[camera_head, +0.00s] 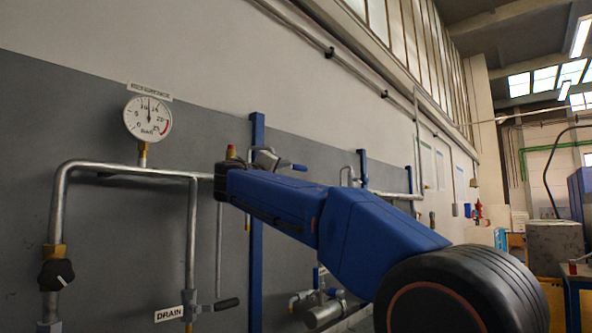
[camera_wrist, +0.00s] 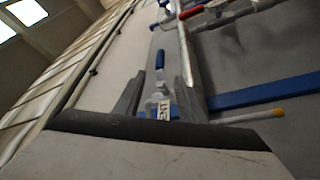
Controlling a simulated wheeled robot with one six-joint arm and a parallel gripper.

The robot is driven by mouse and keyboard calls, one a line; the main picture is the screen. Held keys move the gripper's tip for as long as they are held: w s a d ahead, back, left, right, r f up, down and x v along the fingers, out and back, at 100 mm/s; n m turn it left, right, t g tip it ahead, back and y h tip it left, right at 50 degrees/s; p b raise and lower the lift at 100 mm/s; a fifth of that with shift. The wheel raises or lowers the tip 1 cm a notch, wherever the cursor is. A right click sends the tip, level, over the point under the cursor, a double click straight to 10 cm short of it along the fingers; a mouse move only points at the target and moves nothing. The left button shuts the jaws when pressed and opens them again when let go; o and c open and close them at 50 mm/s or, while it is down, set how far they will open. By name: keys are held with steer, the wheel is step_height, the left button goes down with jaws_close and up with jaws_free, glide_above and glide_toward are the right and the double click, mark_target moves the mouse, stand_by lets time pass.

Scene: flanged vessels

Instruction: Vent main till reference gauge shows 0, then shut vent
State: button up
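The reference gauge (camera_head: 148,117) sits on a pipe at the left of the head view, under a blurred label plate (camera_head: 150,91). Its needle points almost straight up, near mid-scale and well off 0. In the wrist view a valve with a blue lever (camera_wrist: 160,56) shows between and beyond my fingers; its label (camera_wrist: 163,111) is partly cut off and reads like VENT. My gripper (camera_wrist: 157,86) has its two grey fingers apart, with no clear contact on the lever. In the head view my arm hides my gripper.
A DRAIN label (camera_head: 168,314) hangs beside a dark-handled lever (camera_head: 227,304) at the lower left. A black knob (camera_head: 56,274) is on the left pipe. A red handle (camera_wrist: 214,3) shows at the wrist view's top. A blue upright (camera_head: 256,220) stands behind my arm.

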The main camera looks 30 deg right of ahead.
mark_target(297, 169)
steer(key=x, duration=1.6)
steer(key=shift+d+r, duration=0.1)
steer(key=shift+d, duration=0.1)
jaws_close()
